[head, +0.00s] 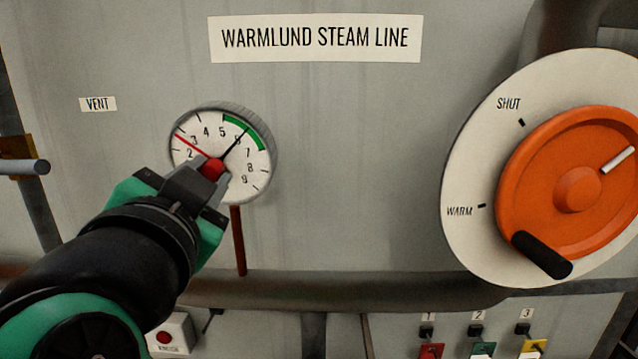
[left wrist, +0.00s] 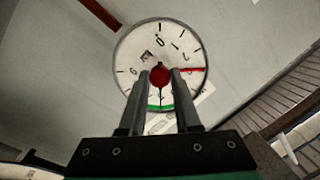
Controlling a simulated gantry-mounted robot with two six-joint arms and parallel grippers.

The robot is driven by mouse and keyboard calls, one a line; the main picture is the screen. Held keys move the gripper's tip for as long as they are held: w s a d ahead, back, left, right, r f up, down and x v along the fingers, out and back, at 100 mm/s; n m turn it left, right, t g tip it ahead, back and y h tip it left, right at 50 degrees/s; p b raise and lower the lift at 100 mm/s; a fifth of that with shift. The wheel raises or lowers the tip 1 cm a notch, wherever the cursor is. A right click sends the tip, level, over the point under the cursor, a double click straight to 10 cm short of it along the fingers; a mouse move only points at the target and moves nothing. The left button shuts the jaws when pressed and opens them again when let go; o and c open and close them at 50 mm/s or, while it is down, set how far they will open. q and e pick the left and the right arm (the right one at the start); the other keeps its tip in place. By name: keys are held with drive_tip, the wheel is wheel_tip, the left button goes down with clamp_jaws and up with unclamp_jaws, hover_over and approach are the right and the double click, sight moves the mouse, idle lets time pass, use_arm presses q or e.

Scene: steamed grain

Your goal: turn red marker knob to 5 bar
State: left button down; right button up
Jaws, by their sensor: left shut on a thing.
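A round white pressure gauge (head: 262,172) with numbers and a green band is mounted on the grey panel. The thin black needle (head: 240,136) points up and right near the 6, into the green band. The red knob (head: 213,166) is at the gauge's middle. My left gripper (head: 206,174) is shut on the knob. In the left wrist view its fingers (left wrist: 160,82) stand on both sides of the red knob (left wrist: 160,75), and the marker points right. My right gripper is not in view.
A large orange handwheel (head: 540,145) with a black handle stands at the right on a plate marked SHUT and WARM. A pipe (head: 330,290) crosses below the gauge. Small numbered switches (head: 480,345) line the bottom right. The panel between gauge and wheel is clear.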

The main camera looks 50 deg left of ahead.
use_arm(q)
drive_tip(key=m+b, duration=0.1)
drive_tip(key=m, duration=0.1)
drive_tip(key=m+y+b, duration=0.1)
drive_tip(key=m+b, duration=0.1)
drive_tip(key=m, duration=0.1)
drive_tip(key=shift+w+f+m+g+y, duration=0.1)
drive_tip(key=shift+f+m+g+y, duration=0.2)
drive_tip(key=m+b, duration=0.1)
drive_tip(key=m, duration=0.2)
drive_tip(key=shift+y+b, duration=0.35)
drive_tip(key=shift+y, duration=0.05)
drive_tip(key=shift+m+y+b, duration=0.3)
drive_tip(key=shift+m+b, duration=0.2)
drive_tip(key=shift+m, duration=0.9)
drive_tip(key=c, duration=0.6)
unclamp_jaws()
drive_tip(key=shift+d, duration=0.15)
